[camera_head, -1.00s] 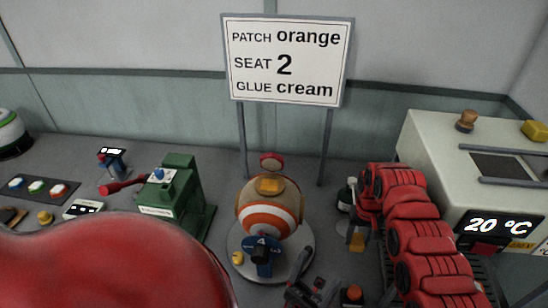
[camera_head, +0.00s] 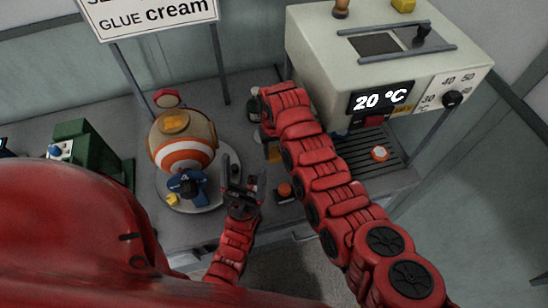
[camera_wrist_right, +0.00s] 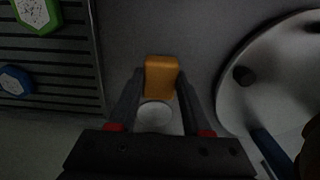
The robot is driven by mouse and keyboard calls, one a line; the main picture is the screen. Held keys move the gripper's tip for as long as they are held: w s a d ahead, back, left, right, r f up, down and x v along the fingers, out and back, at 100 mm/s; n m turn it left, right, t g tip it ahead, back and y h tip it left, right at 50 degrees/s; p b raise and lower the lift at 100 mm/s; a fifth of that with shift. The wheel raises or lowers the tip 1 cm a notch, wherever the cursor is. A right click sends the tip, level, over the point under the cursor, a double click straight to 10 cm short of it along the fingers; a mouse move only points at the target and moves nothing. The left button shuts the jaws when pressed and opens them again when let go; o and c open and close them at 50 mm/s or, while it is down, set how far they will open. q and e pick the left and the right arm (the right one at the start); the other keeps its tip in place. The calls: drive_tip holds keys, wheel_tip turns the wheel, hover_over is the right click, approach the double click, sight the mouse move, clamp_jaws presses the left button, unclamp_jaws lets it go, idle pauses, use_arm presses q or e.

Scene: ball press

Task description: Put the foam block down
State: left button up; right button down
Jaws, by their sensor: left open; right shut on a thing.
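The foam block (camera_wrist_right: 162,75) is an orange-yellow block. In the right wrist view it sits between the fingertips of my right gripper (camera_wrist_right: 160,88), which is shut on it. In the head view the block (camera_head: 274,153) shows below the end of my right arm, right of the round plate (camera_head: 230,158); the right fingers are mostly hidden there. I cannot tell whether the block touches the bench. My left gripper (camera_head: 243,172) is open and empty, pointing up beside the plate's right edge.
A striped ball (camera_head: 183,155) with an orange patch stands on the plate. A pale heater box (camera_head: 330,55) reading 20 °C stands behind right, with a slatted rack (camera_head: 395,160). A small orange-topped item (camera_head: 285,190) is near the bench front. Bare bench shows around the block.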

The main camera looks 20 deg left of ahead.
sight(274, 166)
drive_tip(key=shift+f, duration=1.2)
wheel_tip(274, 166, down, 2)
drive_tip(key=shift+f+b, duration=0.2)
drive_tip(key=shift+b, duration=0.3)
drive_tip(key=shift+f, duration=0.2)
drive_tip(key=shift+f, duration=0.1)
drive_tip(key=shift+c, duration=1.8)
unclamp_jaws()
